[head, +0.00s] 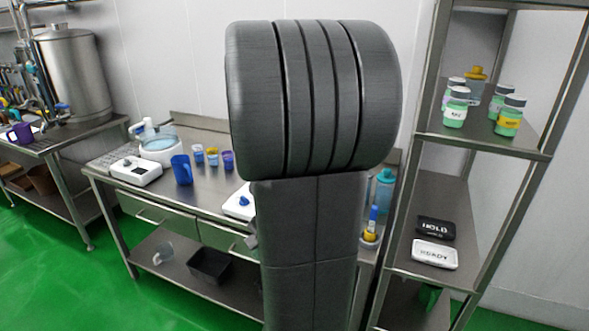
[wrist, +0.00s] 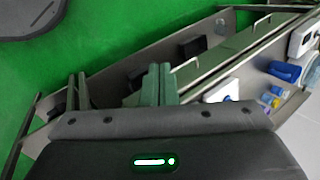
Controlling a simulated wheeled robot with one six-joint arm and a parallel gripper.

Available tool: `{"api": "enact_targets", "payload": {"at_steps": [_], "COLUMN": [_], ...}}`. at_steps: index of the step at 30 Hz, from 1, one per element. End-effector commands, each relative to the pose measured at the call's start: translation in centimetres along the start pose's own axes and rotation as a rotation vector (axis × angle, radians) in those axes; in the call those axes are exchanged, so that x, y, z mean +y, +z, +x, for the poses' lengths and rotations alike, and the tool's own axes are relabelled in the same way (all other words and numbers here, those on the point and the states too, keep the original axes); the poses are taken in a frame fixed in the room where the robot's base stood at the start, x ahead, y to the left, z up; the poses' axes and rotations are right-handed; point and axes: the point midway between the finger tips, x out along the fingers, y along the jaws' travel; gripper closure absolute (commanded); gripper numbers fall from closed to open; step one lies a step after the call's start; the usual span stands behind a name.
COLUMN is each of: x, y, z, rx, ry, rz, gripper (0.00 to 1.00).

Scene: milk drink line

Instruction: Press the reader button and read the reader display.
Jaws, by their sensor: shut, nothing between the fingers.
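Two white devices stand on the steel bench, and I cannot tell for certain which is the reader. One (head: 137,171), with a dark square and a dark knob on top, is at the bench's left. The other (head: 236,205) has a blue knob (head: 243,201) and is partly hidden behind my arm. No display text is legible. In the wrist view, a white device (wrist: 302,38) shows at the right edge and another pale one (wrist: 222,91) nearer the fingers. My gripper (wrist: 116,90) is shut and empty, apart from the devices; in the head view my arm mostly hides it.
A blue jug (head: 182,170) and several small cups stand between the devices, behind them a clear-walled bath (head: 161,145). A black bin (head: 209,266) is on the lower shelf. A steel rack (head: 420,200) at right holds jars and READY (head: 435,254) and HOLD (head: 436,228) trays. Green floor is clear in front.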

Motion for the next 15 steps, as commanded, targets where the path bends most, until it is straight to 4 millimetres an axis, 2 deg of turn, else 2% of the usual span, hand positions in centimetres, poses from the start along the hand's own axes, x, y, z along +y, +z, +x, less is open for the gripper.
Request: {"api": "enact_targets", "payload": {"at_steps": [1,3,6,10,15], "x": [-2.9,-6.5,-10.9,-15.0,-17.6], "y": [-0.2,-0.4,-0.3,0.1,0.5], "z": [1.3,3.2,5.9,8.6,10.4], "rx": [-0.026,-0.057,-0.103,-0.154,-0.188], "ry": [-0.034,-0.087,-0.147,-0.199,-0.23], "rz": [0.064,0.166,0.3,0.435,0.527], "gripper": [1.0,1.0,1.0,1.0,1.0]}}
